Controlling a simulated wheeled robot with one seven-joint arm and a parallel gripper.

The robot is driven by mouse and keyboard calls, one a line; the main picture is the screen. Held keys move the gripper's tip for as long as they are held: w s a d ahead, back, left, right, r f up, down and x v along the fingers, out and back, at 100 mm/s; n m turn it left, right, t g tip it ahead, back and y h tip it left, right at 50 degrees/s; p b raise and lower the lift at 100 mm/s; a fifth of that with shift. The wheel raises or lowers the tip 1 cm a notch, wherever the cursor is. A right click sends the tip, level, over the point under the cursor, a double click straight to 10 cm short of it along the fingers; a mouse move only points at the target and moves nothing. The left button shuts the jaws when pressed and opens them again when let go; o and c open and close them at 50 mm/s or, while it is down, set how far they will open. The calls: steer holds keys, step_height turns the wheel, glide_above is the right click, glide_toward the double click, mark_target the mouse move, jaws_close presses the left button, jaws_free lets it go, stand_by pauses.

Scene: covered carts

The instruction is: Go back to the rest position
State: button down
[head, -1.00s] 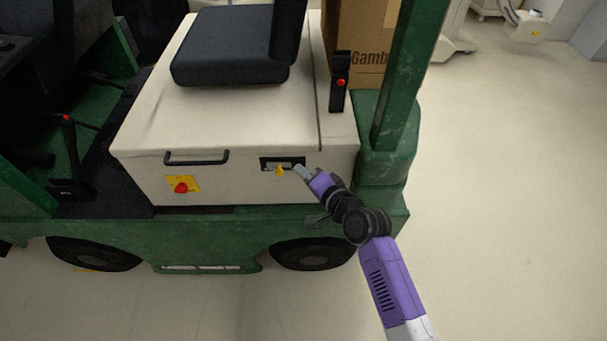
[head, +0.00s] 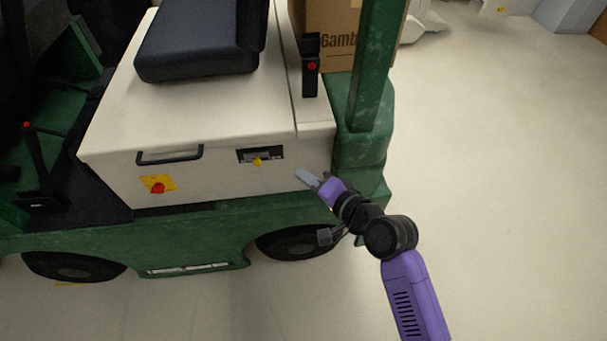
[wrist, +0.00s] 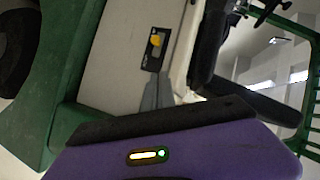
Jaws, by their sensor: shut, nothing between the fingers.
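My gripper (head: 306,177) is shut and empty, in front of the right part of the cart's cream side panel. In the head view it is right of and below the dark recess with a yellow knob (head: 257,161). A gap shows between the fingertips and that recess. The wrist view shows the grey fingers (wrist: 155,95) together, with the yellow knob (wrist: 155,40) in its dark plate beyond their tips. My purple arm comes up from the bottom right of the head view.
The green cart (head: 200,240) fills the left and middle. Its cream cover (head: 200,110) carries a black handle (head: 170,158), a red knob on a yellow plate (head: 158,186) and a black seat (head: 200,40). A cardboard box (head: 338,50) stands behind a green post (head: 375,65). Open floor (head: 490,180) lies right.

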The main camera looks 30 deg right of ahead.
stand_by(0.3)
steer(key=s+d+r+n+t+h, duration=0.3)
steer(key=s+d+r+h, duration=0.1)
steer(key=s+d+r, duration=0.15)
steer(key=s+a+r+n+g, duration=0.1)
steer(key=s+n, duration=0.3)
steer(key=s, duration=1.1)
steer(key=s+a+n+g, duration=0.1)
steer(key=s+a+n, duration=0.3)
steer(key=s, duration=1.1)
steer(key=shift+r+y, duration=0.3)
steer(key=shift+r, duration=0.05)
